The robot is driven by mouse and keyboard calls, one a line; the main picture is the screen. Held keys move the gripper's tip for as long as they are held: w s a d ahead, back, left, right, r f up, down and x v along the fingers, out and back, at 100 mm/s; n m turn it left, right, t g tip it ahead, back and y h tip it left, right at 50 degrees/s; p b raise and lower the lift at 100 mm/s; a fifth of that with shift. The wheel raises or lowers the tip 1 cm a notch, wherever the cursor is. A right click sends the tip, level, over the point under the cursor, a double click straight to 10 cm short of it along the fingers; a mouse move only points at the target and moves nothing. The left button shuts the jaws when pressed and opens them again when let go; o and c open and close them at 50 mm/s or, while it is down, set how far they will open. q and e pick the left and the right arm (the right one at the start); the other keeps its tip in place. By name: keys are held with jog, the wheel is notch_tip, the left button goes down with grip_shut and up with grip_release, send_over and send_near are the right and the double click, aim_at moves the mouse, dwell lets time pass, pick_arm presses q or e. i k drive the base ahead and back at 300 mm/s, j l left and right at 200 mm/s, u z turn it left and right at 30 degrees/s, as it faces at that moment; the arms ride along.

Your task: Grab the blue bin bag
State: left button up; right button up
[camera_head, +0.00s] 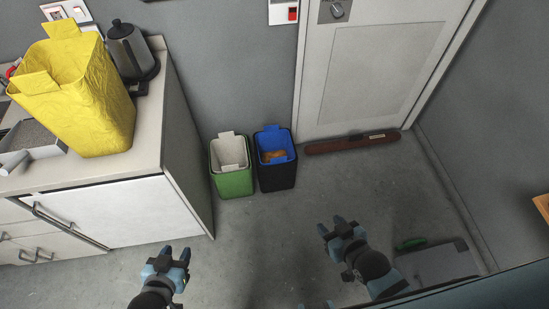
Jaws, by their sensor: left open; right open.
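The blue bin bag (271,140) lines a black bin (277,179) on the floor by the wall. Its blue rim stands up at the back, and something orange-brown (275,156) lies inside it. My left gripper (170,255) is open and empty, low in the view, in front of the counter and well short of the bins. My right gripper (337,228) is open and empty, to the right of and nearer than the black bin. Neither gripper touches the bag.
A green bin (234,184) with a white bag (231,148) stands just left of the black bin. The counter (180,130) at left holds a yellow bag (85,100) and a kettle (130,50). A brown bar (350,144) lies by the door (375,70). Floor before the bins is clear.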

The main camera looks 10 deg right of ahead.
aim_at(274, 145)
jog(key=u, duration=0.25)
jog(key=i+l+u, duration=0.1)
jog(key=u, duration=0.25)
jog(key=l+u, duration=0.35)
jog(key=i+l+u, duration=0.1)
jog(key=l+u, duration=0.6)
jog(key=l, duration=1.55)
